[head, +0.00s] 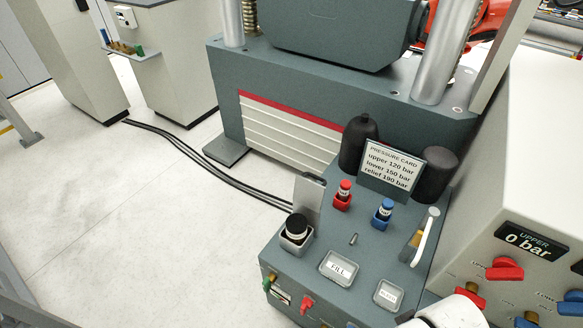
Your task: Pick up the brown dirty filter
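I cannot make out a brown dirty filter for certain. A small amber-brown piece (412,247) shows beside a white curved handle (427,237) at the right of the grey hydraulic unit (325,242); I cannot tell what it is. A black round cap (296,226) sits in a square metal holder (295,242) at the unit's left. White rounded parts at the bottom right edge look like my arm. My gripper is not in view.
A pressure card (391,165) stands between two dark cylinders (358,143). A red valve (343,192), a blue valve (382,212) and a FILL tray (338,267) are on the unit. A white panel reading 0 bar (531,240) is at right. Black hoses (213,167) cross the floor.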

